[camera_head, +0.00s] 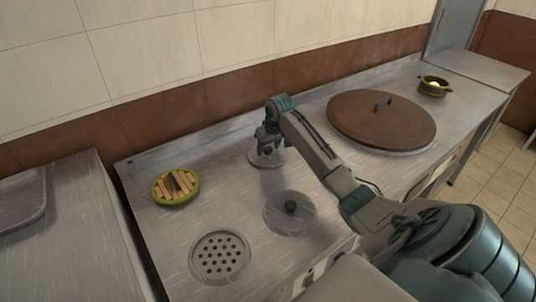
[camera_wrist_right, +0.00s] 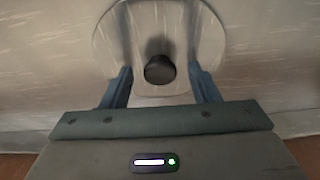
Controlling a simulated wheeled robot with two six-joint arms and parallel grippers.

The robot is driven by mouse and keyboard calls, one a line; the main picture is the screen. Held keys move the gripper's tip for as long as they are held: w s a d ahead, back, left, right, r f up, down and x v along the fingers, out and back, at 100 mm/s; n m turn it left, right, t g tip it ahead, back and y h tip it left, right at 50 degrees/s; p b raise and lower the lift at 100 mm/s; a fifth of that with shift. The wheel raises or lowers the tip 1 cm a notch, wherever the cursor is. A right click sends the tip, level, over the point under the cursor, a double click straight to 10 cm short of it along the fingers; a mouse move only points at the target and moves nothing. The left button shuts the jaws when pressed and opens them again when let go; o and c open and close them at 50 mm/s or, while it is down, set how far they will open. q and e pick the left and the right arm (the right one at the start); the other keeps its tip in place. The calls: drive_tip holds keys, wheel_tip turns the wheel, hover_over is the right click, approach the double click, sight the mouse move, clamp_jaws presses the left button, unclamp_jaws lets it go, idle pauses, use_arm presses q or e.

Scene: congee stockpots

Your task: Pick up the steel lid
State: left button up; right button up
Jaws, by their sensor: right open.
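A round steel lid (camera_wrist_right: 205,40) with a black knob (camera_wrist_right: 160,70) lies below my right gripper (camera_wrist_right: 162,84) in the right wrist view. The gripper is open, with a finger on either side of the knob; I cannot tell whether they touch it. In the head view, my right gripper (camera_head: 267,142) points down over this lid (camera_head: 279,158), hiding its knob and much of its top. My left gripper is not in view.
A large brown lid (camera_head: 375,125) with a handle covers the counter's right part. A small pot (camera_head: 432,89) stands far right. The back wall (camera_head: 225,92) runs close behind.

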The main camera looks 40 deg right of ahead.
drive_tip(key=c, duration=1.1)
drive_tip(key=shift+r, duration=0.15)
